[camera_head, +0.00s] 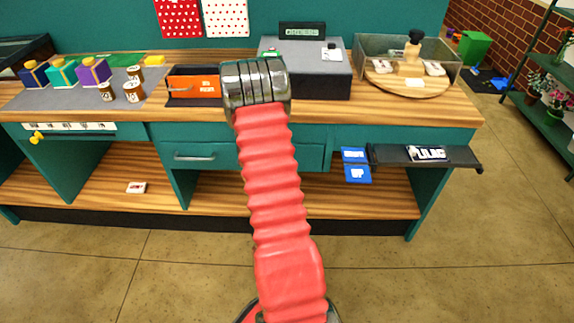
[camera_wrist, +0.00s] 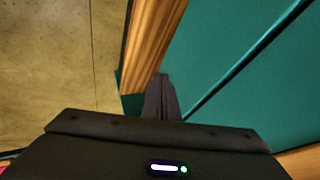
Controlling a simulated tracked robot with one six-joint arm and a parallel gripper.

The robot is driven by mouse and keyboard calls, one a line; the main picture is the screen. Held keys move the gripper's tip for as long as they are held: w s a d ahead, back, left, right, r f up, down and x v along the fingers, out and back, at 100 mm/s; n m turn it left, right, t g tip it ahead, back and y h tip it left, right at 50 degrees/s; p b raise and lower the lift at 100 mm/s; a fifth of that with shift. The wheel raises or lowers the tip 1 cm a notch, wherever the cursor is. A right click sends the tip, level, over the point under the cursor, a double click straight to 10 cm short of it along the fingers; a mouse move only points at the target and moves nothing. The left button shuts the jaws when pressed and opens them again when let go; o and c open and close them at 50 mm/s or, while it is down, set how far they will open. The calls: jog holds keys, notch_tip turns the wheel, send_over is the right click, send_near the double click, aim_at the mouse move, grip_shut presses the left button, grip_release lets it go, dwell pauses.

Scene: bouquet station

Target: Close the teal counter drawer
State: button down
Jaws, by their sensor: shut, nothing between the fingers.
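The teal counter drawer (camera_head: 225,157) is in the counter's front in the head view, with a silver bar handle (camera_head: 195,157) on its left part. Its front looks flush or nearly flush with the counter; my red arm crosses its right part, so a small gap is hard to judge. My gripper (camera_wrist: 161,97) shows in the wrist view with its dark fingers together and empty. A teal surface (camera_wrist: 250,85) with a dark seam fills the right of that view, beside a wooden edge. I cannot tell whether the fingers touch it. The head view hides my gripper behind the arm.
A black tray (camera_head: 425,156) juts out at right beside blue signs (camera_head: 356,165). The floor (camera_head: 165,265) in front is clear.

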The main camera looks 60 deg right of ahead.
jog(key=v, duration=0.6)
jog(key=shift+r, duration=0.2)
jog(key=shift+a, duration=0.15)
